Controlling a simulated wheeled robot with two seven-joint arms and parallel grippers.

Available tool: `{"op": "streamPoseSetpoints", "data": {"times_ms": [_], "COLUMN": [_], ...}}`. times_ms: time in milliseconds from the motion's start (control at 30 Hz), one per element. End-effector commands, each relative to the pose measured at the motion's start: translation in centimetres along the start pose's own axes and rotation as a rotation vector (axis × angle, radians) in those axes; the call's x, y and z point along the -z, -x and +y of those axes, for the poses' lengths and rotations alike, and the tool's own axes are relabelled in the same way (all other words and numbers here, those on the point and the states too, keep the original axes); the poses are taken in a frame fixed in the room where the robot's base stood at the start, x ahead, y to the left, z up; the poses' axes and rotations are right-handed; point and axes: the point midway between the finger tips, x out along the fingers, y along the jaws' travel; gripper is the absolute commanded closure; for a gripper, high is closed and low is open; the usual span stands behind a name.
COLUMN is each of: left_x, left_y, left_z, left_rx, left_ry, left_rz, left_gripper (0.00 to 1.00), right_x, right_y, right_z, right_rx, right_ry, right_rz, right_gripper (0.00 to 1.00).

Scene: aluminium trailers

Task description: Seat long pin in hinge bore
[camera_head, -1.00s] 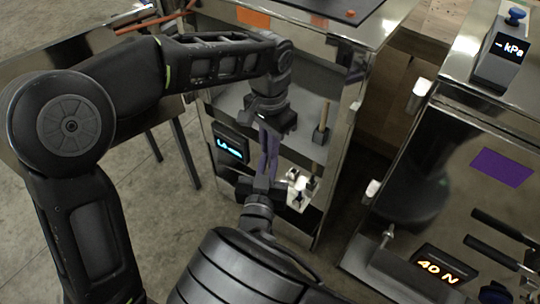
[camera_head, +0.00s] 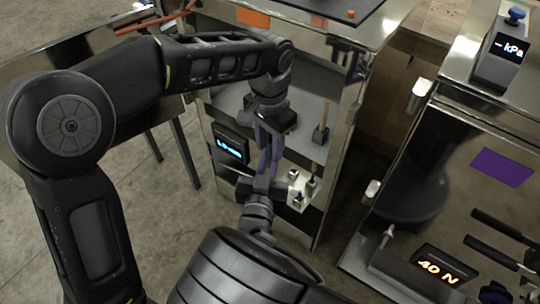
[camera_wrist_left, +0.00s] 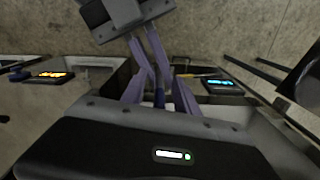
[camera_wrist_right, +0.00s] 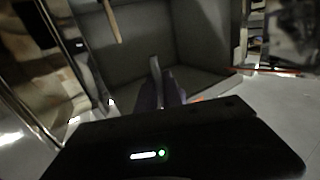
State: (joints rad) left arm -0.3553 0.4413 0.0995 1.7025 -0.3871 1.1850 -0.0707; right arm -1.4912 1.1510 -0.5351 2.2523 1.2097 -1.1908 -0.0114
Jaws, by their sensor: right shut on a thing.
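My left gripper (camera_head: 268,145) comes down from above in the head view, in front of the metal cabinet. Its purple fingers stand apart in the left wrist view (camera_wrist_left: 160,88), with a slim dark blue piece between them that I cannot identify for certain. My right gripper (camera_head: 266,168) reaches up from below, its fingers close to the left ones. In the right wrist view it is shut on a thin grey rod, seemingly the long pin (camera_wrist_right: 155,72). The hinge bore is not clearly visible; the crossing fingers hide that spot.
Small silver blocks with dark pegs (camera_head: 298,190) stand just right of my right gripper. A wooden-handled stick (camera_head: 321,126) stands upright on the grey shelf. A lit blue display (camera_head: 230,147) is at left. A second metal cabinet with a 40 N display (camera_head: 439,267) stands at right.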

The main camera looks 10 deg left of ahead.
Motion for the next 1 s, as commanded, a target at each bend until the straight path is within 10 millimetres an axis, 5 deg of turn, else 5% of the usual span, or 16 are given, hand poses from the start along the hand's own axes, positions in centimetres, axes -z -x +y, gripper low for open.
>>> {"op": "streamPoseSetpoints", "data": {"times_ms": [600,1000], "left_x": [0.1,0.1], "left_y": [7.2,7.4], "left_z": [0.0,0.0], "left_rx": [0.000,-0.001], "left_ry": [-0.001,0.004], "left_rz": [0.002,0.007], "left_gripper": [0.64,0.64], "right_x": [0.0,0.0], "right_y": [0.0,0.0], "right_z": [0.0,0.0], "right_rx": [0.000,0.000], "right_ry": [0.000,0.000], "right_rz": [0.001,0.001], "right_gripper": [1.00,1.00]}}
